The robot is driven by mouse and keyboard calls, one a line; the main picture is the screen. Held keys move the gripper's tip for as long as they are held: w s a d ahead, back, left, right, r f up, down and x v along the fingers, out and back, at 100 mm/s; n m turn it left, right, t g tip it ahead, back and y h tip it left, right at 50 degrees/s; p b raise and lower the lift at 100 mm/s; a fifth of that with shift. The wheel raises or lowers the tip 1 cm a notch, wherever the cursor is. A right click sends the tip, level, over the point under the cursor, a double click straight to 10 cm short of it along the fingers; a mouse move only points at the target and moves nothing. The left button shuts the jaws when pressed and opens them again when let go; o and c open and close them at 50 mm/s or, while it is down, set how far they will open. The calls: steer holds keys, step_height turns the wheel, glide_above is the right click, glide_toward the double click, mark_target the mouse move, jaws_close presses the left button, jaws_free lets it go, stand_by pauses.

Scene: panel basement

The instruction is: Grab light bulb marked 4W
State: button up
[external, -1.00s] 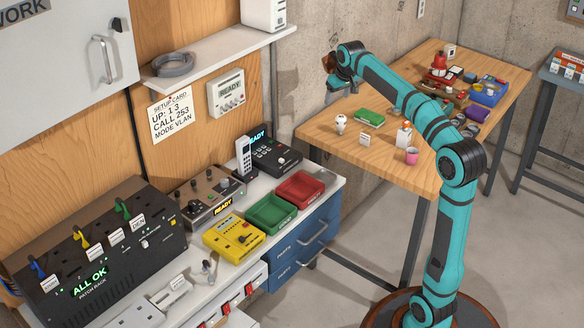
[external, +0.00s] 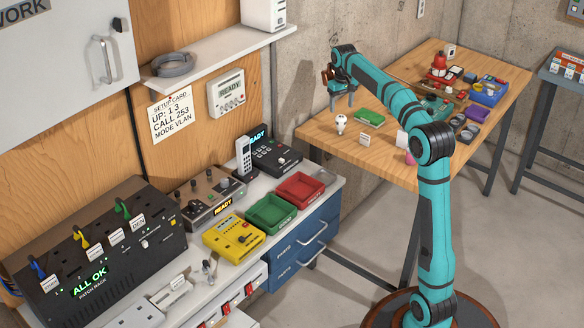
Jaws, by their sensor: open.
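A white light bulb (external: 341,124) stands on the wooden table near its left side. Any marking on it is too small to read. A small white card (external: 364,139) stands in front of it to the right, its text unreadable. My gripper (external: 341,104) is open and empty, pointing down just above and behind the bulb in the picture. I cannot tell the exact gap between the fingertips and the bulb.
A green tray (external: 369,118) lies right of the bulb. A blue bin (external: 488,92) and several small items crowd the far right.

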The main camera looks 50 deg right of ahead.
mark_target(341, 118)
step_height(341, 118, down, 7)
steer(key=shift+r, duration=0.2)
steer(key=shift+d+f, duration=0.15)
steer(key=shift+f, duration=1.2)
steer(key=shift+d+f, duration=0.1)
steer(key=shift+f, duration=1.2)
steer(key=c, duration=1.1)
